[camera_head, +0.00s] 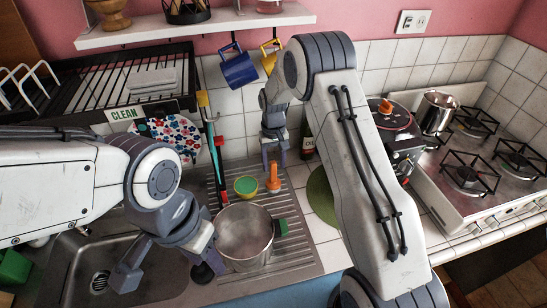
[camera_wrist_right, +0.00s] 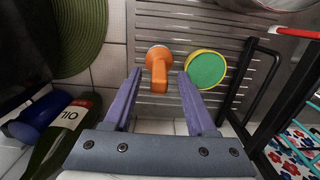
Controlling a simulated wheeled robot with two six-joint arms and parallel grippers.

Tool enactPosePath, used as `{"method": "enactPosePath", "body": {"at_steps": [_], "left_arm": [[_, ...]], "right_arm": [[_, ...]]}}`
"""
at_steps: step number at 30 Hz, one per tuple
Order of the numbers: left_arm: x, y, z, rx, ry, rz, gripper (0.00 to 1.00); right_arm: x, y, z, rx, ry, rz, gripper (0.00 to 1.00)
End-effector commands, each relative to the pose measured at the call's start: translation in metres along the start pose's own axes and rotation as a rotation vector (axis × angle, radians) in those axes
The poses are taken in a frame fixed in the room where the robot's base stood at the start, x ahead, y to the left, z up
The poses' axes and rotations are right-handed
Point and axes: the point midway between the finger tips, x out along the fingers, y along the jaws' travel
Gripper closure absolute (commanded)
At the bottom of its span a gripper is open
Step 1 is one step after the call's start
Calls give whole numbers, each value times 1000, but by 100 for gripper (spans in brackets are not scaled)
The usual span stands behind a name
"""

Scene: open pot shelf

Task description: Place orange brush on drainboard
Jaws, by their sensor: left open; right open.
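The orange brush (camera_head: 274,182) stands, seemingly upright, on the ridged metal drainboard (camera_head: 302,212), beside the yellow bowl with a green top (camera_head: 245,186). In the right wrist view the brush (camera_wrist_right: 158,66) shows its handle between and just ahead of the fingertips, with the bowl (camera_wrist_right: 205,69) to its right. My right gripper (camera_head: 274,162) is open just above and behind the brush; any contact cannot be told. My right gripper (camera_wrist_right: 158,78) has nothing clamped. My left gripper (camera_head: 165,276) is open and empty over the sink side, left of the metal pot.
A metal pot (camera_head: 244,236) stands on the drainboard in front of the bowl. A black dish rack (camera_head: 100,85) is at the left. The stove (camera_head: 490,165) is right.

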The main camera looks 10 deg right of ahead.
Motion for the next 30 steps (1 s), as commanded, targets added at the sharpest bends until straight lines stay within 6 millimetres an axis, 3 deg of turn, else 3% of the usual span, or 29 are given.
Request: {"method": "enactPosePath", "body": {"at_steps": [3, 10, 14, 17, 22, 27, 30], "left_arm": [[14, -1, 1, -2, 0, 0, 58], [21, -2, 1, -4, 0, 0, 58], [21, -2, 1, -4, 0, 0, 58], [20, -2, 1, -4, 0, 0, 58], [21, -2, 1, -4, 0, 0, 58], [21, -2, 1, -4, 0, 0, 58], [21, -2, 1, -4, 0, 0, 58]], "right_arm": [[-21, 0, -1, 0, 6, 0, 43], [-49, -1, 1, -3, 1, 0, 43], [-72, -23, 18, -48, 10, -4, 43], [-100, -58, 56, -130, 23, -11, 43], [-143, -110, 160, -318, 45, -30, 43], [-157, -124, 266, -493, 64, -52, 43], [-154, -119, 311, -568, 69, -63, 43]]}}
